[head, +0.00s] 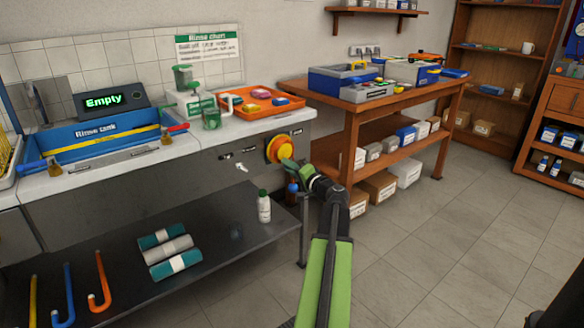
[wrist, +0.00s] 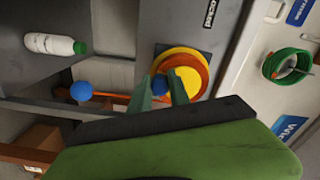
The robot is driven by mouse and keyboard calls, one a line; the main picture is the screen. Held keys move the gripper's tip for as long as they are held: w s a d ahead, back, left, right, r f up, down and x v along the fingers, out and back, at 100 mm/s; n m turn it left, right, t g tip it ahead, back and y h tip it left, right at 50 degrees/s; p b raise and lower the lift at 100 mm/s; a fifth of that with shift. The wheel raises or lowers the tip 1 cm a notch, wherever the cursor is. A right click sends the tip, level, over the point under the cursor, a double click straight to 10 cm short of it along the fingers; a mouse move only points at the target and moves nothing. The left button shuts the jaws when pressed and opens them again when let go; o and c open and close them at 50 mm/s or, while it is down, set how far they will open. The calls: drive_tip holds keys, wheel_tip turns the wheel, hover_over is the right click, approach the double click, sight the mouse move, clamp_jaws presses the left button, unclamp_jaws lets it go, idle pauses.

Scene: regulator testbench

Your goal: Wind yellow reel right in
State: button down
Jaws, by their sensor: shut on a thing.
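The yellow reel (head: 279,149), with an orange rim, is mounted on the grey bench front below the worktop's right end. It also shows in the wrist view (wrist: 189,80). My gripper (head: 289,163) is at the reel's lower right in the head view. In the wrist view its fingers (wrist: 159,92) are shut on a small blue knob (wrist: 159,83) at the reel's face. An orange line (wrist: 112,95) runs from behind the fingers to a blue ball (wrist: 81,91), which hangs below the reel. The fingers hide part of the reel and line.
A white bottle with a green cap (head: 264,206) stands on the lower shelf (head: 225,225). An orange tray (head: 263,106) and a green coil (head: 212,118) are on the worktop above. A wooden table (head: 340,107) stands to the right.

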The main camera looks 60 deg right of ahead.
sight(277, 160)
drive_tip(key=shift+w+a+r+m+p, duration=0.15)
drive_tip(key=shift+a+r+m+p, duration=0.2)
drive_tip(key=shift+m, duration=1.2)
drive_tip(key=shift+w+a+r+m+p, duration=0.15)
drive_tip(key=shift+a+r+m+p, duration=0.2)
drive_tip(key=shift+m, duration=1.15)
drive_tip(key=shift+w+a+r+m+p, duration=0.15)
drive_tip(key=shift+a+r+m+p, duration=0.2)
drive_tip(key=shift+m, duration=1.2)
drive_tip(key=shift+a, duration=0.1)
drive_tip(key=c, duration=1.2)
unclamp_jaws()
drive_tip(key=shift+c, duration=0.2)
